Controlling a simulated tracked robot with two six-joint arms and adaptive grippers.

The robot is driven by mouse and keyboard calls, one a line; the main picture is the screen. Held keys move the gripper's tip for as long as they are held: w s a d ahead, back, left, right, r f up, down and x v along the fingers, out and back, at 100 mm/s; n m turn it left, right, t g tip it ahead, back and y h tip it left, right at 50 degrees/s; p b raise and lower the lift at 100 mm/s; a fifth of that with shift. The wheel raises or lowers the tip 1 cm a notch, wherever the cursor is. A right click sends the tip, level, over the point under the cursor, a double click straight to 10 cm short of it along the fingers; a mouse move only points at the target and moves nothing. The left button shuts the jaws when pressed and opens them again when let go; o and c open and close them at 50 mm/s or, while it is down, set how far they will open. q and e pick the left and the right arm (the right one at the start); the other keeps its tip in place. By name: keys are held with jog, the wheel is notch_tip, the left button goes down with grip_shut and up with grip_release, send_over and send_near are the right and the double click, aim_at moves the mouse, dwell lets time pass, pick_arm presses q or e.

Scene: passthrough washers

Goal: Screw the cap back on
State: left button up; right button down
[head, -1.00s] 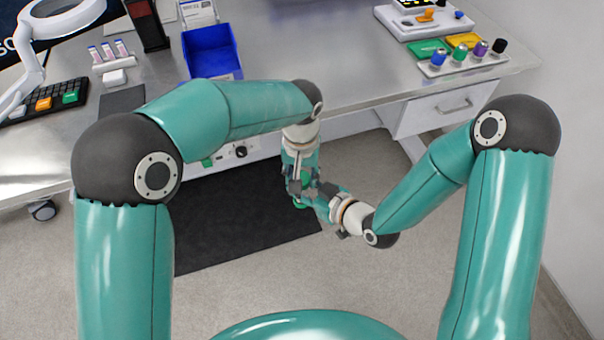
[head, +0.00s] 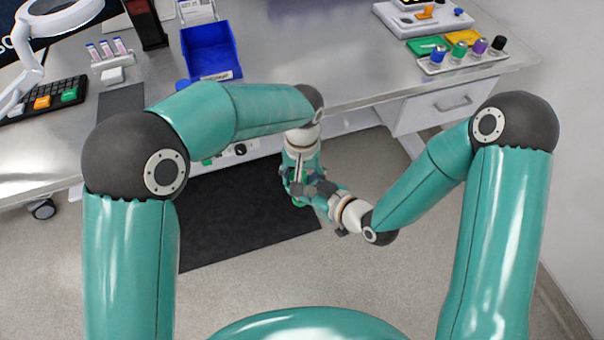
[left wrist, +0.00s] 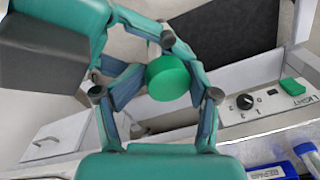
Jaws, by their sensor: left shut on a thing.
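A round green cap (left wrist: 168,78) sits at the middle of the left wrist view, with its flat face partly toward the camera. My left gripper (left wrist: 155,88) comes up from the bottom of that view, its fingers closed in on the cap. In the head view my left gripper (head: 299,186) points down in front of the bench. My right gripper (head: 318,190) comes in from the right and meets it there. The right gripper's fingers overlap the left's around the cap. Whether they hold a body under it is hidden.
The metal bench (head: 320,75) lies beyond the grippers, with a blue bin (head: 210,50) and a rack of small coloured bottles (head: 462,62) on it. A drawer (head: 440,107) hangs under it at right. A dark mat (head: 225,220) covers the floor below.

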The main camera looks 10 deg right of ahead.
pick_arm(q)
jog(key=shift+o, duration=0.2)
jog(key=shift+s+a+f, duration=0.2)
jog(key=shift+a+f, duration=0.05)
jog(key=shift+f, duration=0.05)
jog(key=shift+y, duration=0.3)
jog(key=shift+o, duration=0.4)
jog(key=shift+s+d+f+t+y, duration=0.15)
jog(key=shift+t+y, duration=0.2)
jog(key=shift+y, duration=0.25)
jog(key=shift+s+d+t+y, duration=0.15)
jog(key=shift+t+y, duration=0.2)
jog(key=shift+y, duration=0.25)
